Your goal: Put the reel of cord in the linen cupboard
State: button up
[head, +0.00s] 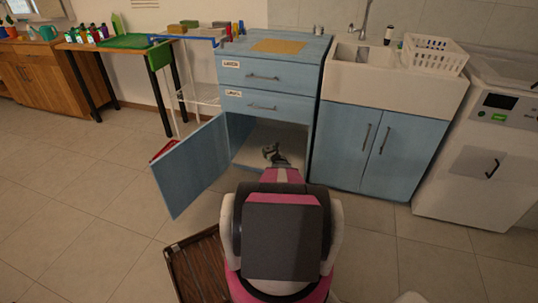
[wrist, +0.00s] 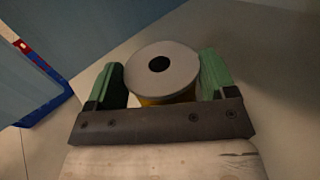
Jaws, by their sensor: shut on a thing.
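The reel of cord (wrist: 181,76) shows in the wrist view as a pale grey round flange with a dark centre hole and some yellow below it. My gripper (wrist: 160,68) is shut on it, with one green finger on each side. In the head view my gripper (head: 272,152) is at the open lower compartment of the blue cupboard (head: 268,88), just above its pale floor. The reel is hard to make out there. The cupboard door (head: 190,168) stands wide open to the left. Two closed drawers with small labels are above the compartment.
A sink unit (head: 372,145) with closed blue doors stands right of the cupboard, and a white machine (head: 480,155) is farther right. A brown slatted crate (head: 196,270) lies on the floor beside my base. A red-edged thing (head: 163,149) is behind the open door.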

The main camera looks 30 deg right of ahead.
jog(key=shift+f, duration=1.25)
jog(key=shift+f, duration=0.25)
jog(key=o, duration=0.9)
